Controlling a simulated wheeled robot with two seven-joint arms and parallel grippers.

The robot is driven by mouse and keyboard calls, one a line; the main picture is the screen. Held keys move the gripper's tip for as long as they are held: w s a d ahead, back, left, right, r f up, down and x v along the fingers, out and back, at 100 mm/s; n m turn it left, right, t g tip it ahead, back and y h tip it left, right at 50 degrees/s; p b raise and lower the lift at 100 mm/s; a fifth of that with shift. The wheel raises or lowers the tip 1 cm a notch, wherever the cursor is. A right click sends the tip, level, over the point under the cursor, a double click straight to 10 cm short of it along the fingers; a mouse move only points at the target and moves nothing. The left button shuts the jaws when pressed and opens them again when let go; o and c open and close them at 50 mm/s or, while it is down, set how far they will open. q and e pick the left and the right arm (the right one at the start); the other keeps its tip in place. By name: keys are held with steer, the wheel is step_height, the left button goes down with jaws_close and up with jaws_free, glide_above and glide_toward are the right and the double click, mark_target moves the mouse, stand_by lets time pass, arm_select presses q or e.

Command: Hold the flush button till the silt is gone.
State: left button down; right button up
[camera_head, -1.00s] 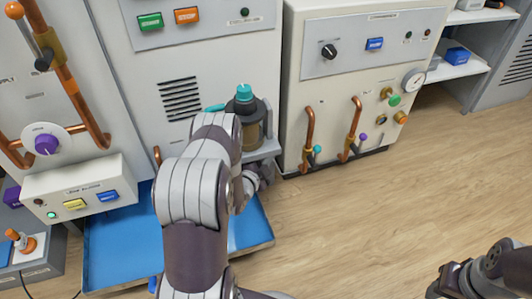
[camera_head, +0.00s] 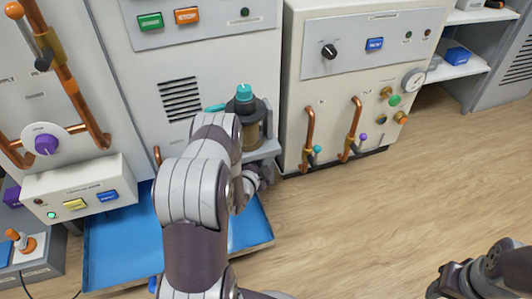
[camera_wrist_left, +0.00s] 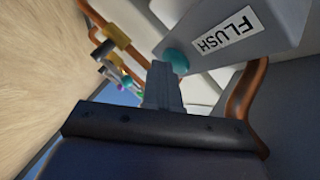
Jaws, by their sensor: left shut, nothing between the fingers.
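The flush button is a teal round knob (camera_wrist_left: 177,60) beside a white FLUSH label (camera_wrist_left: 226,33) on a grey housing in the left wrist view. My left gripper (camera_wrist_left: 162,70) is shut and empty, its fingertips right at the button; I cannot tell whether they press it. In the head view my left gripper (camera_head: 262,178) is low by the grey bracket, partly hidden by my arm. The filter bowl (camera_head: 254,132) looks brownish under a dark top with a teal cap (camera_head: 244,92); my arm hides part of it, and silt cannot be made out clearly.
A blue tray (camera_head: 110,250) lies on the floor below. A cabinet (camera_head: 345,110) with copper pipes and a gauge (camera_head: 414,79) stands right of the filter. My right gripper (camera_head: 440,287) is at the lower right over clear wooden floor.

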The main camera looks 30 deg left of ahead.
arm_select(q)
steer(key=shift+w+a+r, duration=0.4)
steer(key=shift+a+r, duration=0.05)
steer(key=shift+r, duration=0.3)
steer(key=shift+s+d+p, duration=0.45)
steer(key=shift+d+p, duration=0.15)
steer(key=shift+d, duration=0.15)
steer(key=s+d, duration=0.1)
steer(key=s+d+p, duration=0.1)
steer(key=s+d, duration=0.1)
steer(key=d, duration=0.1)
steer(key=shift+s+f+p, duration=0.25)
steer(key=shift+s+p, duration=0.05)
